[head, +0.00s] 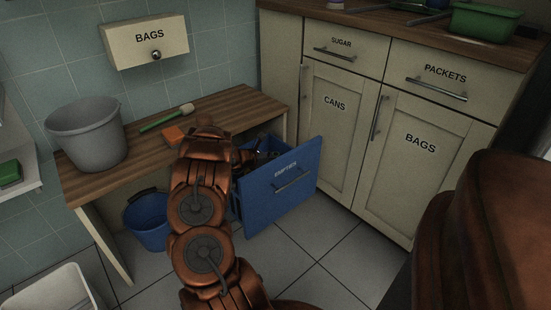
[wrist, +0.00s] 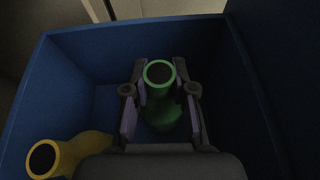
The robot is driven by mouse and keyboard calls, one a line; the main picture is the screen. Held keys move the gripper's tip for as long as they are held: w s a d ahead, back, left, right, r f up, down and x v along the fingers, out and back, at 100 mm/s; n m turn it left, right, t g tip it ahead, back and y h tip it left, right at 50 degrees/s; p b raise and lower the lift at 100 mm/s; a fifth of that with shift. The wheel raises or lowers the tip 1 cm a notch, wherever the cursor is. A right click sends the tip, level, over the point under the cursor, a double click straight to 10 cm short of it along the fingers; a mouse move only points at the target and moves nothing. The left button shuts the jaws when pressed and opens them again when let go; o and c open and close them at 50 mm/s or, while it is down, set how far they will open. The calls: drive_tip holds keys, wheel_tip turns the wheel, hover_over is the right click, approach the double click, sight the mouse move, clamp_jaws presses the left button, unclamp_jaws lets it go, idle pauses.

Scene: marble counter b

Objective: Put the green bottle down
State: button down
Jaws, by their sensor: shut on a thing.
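The green bottle (wrist: 163,112) stands out in the wrist view with its round open mouth towards the camera. My gripper (wrist: 160,82) has one finger on each side of its neck and is shut on it. The bottle is inside the blue drawer (wrist: 85,50), below the rim. Whether its base touches the drawer floor cannot be told. In the head view my gripper (head: 256,154) is down at the open drawer, whose blue front (head: 262,198) reads EMPTIES. The bottle is hidden there.
A yellow bottle (wrist: 85,146) lies or leans in the drawer's lower left corner in the wrist view. The wooden bench (head: 235,104) holds a grey bucket (head: 88,138), an orange block (head: 174,135) and a green-handled tool (head: 160,121). A blue bucket (head: 146,216) stands below.

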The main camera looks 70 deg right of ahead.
drive_tip(key=shift+f, duration=0.15)
drive_tip(key=c, duration=1)
unclamp_jaws()
drive_tip(key=shift+o, duration=0.2)
drive_tip(key=shift+w+a+r, duration=0.15)
drive_tip(key=shift+r, duration=0.15)
drive_tip(key=p+v, duration=0.3)
drive_tip(key=v, duration=0.8)
drive_tip(key=shift+w+a, duration=0.15)
drive_tip(key=shift+a, duration=0.1)
